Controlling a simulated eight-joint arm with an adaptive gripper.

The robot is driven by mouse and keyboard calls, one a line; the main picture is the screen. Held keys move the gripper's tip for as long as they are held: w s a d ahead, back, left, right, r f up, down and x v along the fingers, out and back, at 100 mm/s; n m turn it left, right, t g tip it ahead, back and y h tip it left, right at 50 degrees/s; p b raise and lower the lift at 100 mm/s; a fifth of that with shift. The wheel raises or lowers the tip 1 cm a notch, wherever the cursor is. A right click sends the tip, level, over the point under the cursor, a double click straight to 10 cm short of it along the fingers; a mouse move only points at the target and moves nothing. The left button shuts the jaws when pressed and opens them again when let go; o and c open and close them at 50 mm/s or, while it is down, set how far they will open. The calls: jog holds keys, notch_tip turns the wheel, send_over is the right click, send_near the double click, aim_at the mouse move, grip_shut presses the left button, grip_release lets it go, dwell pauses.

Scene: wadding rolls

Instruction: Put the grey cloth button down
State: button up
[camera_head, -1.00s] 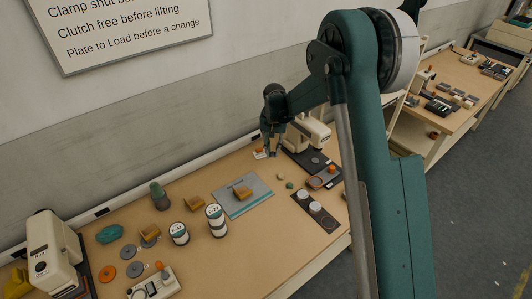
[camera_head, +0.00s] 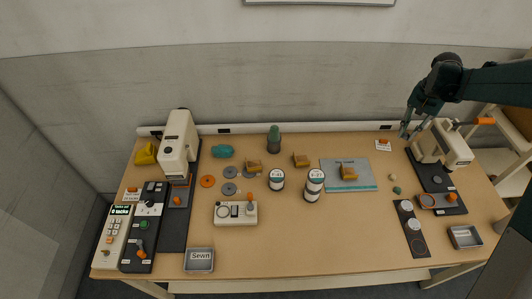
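My gripper (camera_head: 411,129) hangs fingers-down at the right, above the back of the table near the wall. It is left of the cream press at the right end. Its fingertips look a little apart, but they are too small to tell whether anything is between them. I cannot make out a grey cloth button for certain. A small beige round piece (camera_head: 392,177) and a dark green one (camera_head: 397,190) lie on the table, right of the blue-grey "To Load" plate (camera_head: 332,181).
A cream press (camera_head: 438,143) stands just right of my gripper, a second one (camera_head: 178,142) at the left. A dark strip with round cups (camera_head: 412,229), an empty grey tray (camera_head: 465,237) and a "Sewn" tray (camera_head: 198,261) lie in front. Labelled rolls (camera_head: 314,185) stand mid-table. Front middle is clear.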

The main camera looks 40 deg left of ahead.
jog(key=s+a+b, duration=0.1)
jog(key=s+a, duration=0.4)
jog(key=a, duration=0.5)
jog(key=s+a+r, duration=0.1)
jog(key=s+a, duration=0.4)
jog(key=a, duration=0.5)
jog(key=s+a+b, duration=0.1)
jog(key=s+a, duration=0.3)
jog(key=a, duration=0.6)
jog(key=s+a+b, duration=0.2)
jog(key=s+a, duration=2.1)
jog(key=s, duration=0.1)
notch_tip(320, 180, down, 11)
jog(key=shift+s+r, duration=0.15)
jog(key=shift+s, duration=0.05)
jog(key=shift+f, duration=3.15)
